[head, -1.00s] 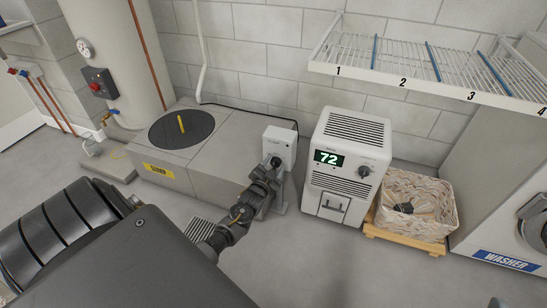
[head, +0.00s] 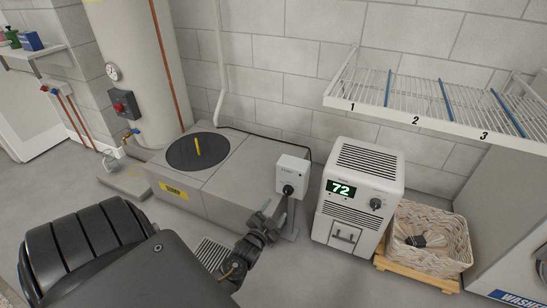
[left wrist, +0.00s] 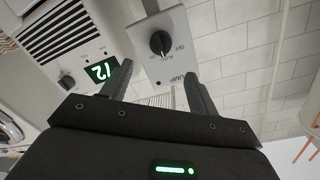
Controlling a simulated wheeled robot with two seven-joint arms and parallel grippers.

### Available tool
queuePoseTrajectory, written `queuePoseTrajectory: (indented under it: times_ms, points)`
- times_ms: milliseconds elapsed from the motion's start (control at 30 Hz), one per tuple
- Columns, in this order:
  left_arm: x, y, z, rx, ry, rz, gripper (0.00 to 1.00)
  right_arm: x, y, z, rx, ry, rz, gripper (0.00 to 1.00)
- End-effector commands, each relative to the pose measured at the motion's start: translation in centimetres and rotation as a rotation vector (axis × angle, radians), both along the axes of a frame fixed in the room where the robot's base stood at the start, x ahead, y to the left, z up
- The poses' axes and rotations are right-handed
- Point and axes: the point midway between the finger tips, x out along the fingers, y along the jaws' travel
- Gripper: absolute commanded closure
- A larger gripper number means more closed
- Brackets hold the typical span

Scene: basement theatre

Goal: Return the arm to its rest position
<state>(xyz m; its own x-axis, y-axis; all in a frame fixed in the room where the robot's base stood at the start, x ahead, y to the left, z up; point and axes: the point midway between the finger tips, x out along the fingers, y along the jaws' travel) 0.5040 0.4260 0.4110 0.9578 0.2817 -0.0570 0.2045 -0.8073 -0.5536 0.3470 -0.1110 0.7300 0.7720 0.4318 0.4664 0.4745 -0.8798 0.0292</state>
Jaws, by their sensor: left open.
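My left gripper (head: 268,218) is in front of and below a pale grey control box (head: 293,163) on a post. The box has a round black knob (head: 288,189). In the left wrist view the two dark fingers of my left gripper (left wrist: 160,84) are spread with nothing between them. The box's knob (left wrist: 160,43) shows beyond the fingertips, apart from them. The knob's exact setting is hard to read. My right gripper is not in view.
Behind the box is a grey block with a round dark lid (head: 180,153). A white dehumidifier (head: 352,220) reading 72 stands to the right, beside a wicker basket (head: 455,232) on a wooden stand. A wire shelf (head: 435,105) is above. Open floor lies in front.

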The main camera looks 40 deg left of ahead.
Motion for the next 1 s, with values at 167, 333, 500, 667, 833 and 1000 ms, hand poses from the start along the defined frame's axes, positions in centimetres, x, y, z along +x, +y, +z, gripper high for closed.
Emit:
queuePoseTrajectory:
  times_ms: [167,333,500,667,833,1000]
  points:
    - [-0.8,-0.3,0.0,0.0,0.0,0.0,0.4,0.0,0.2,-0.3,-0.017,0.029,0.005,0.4]
    - [-0.8,-0.3,0.0,0.0,0.0,0.0,0.4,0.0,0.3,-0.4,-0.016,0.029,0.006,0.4]
    - [-0.7,-0.2,0.0,0.0,0.0,0.0,0.4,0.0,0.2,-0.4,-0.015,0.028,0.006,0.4]
    - [-0.7,-0.2,0.0,-0.001,0.0,-0.001,0.4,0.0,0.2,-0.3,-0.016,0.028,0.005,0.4]
    - [0.0,-1.6,1.6,-0.09,-0.043,-0.037,0.4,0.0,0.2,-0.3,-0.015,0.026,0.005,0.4]
    - [1.3,-9.0,9.1,-0.226,-0.186,-0.226,0.4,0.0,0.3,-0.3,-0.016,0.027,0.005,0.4]
